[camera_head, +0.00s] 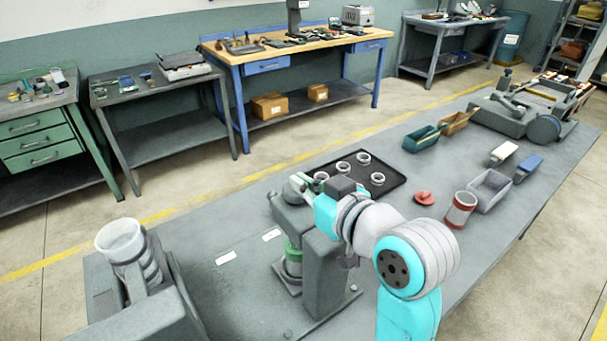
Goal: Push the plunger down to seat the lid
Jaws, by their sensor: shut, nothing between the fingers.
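A dark grey press (330,275) stands on the near bench, left of my turquoise and white arm. A green canister (292,262) stands on the base under the press head, and its top is hidden, so I cannot tell how the lid sits. A pale rounded part (298,184), possibly the plunger's top, shows at the upper left of the press. My arm's wrist is beside and over the press head and covers part of it. I cannot make out my gripper's fingers behind the wrist, nor whether they touch the plunger.
A black tray (400,181) with several metal rings lies behind the press. A red knobbed lid (425,198), a red-banded can (460,210) and a grey bin (489,192) stand to the right. A machine with a white cup (121,240) stands at the left front.

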